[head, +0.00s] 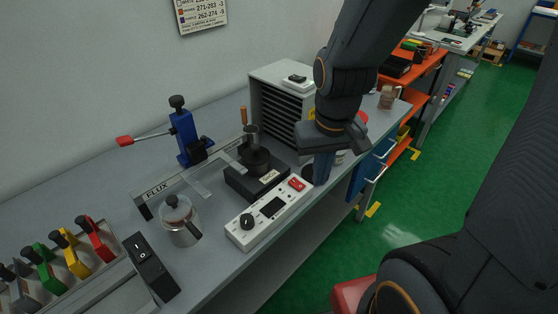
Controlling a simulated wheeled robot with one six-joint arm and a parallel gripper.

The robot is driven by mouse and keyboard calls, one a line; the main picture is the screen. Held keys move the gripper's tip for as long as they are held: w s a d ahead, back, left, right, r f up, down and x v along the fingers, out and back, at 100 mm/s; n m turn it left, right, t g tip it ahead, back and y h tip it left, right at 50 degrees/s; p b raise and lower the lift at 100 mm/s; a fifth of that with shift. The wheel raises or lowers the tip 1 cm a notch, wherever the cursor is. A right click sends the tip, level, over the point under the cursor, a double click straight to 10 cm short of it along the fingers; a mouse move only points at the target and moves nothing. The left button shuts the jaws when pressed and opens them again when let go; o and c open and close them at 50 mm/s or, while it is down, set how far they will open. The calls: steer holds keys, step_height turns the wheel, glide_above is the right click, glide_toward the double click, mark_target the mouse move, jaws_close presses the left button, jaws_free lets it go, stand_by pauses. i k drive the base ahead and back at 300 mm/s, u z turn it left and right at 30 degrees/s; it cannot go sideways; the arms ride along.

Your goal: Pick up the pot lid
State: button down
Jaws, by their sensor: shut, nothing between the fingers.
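A small silver pot (183,232) stands on the grey bench at the lower middle. A pale lid (177,211) with a dark round knob sits on top of it. A dark round-topped unit (258,160) on a black base stands farther back, and I cannot tell whether its top is a separate lid. My gripper (319,178) points down near the bench's right edge, to the right of both, apart from the silver pot and its lid. Its fingers are shut and empty. My wrist hides part of the bench behind it.
A white control box (268,214) lies between the silver pot and my gripper. A blue clamp (185,138) with a red-tipped lever stands at the back. Coloured toggle levers (70,253) and a black switch box (151,267) are at lower left. A drawer cabinet (277,104) stands behind.

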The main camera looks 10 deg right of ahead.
mark_target(256, 155)
steer(key=k, duration=1.25)
steer(key=u, duration=0.65)
steer(key=i, duration=1.5)
steer(key=z, duration=0.2)
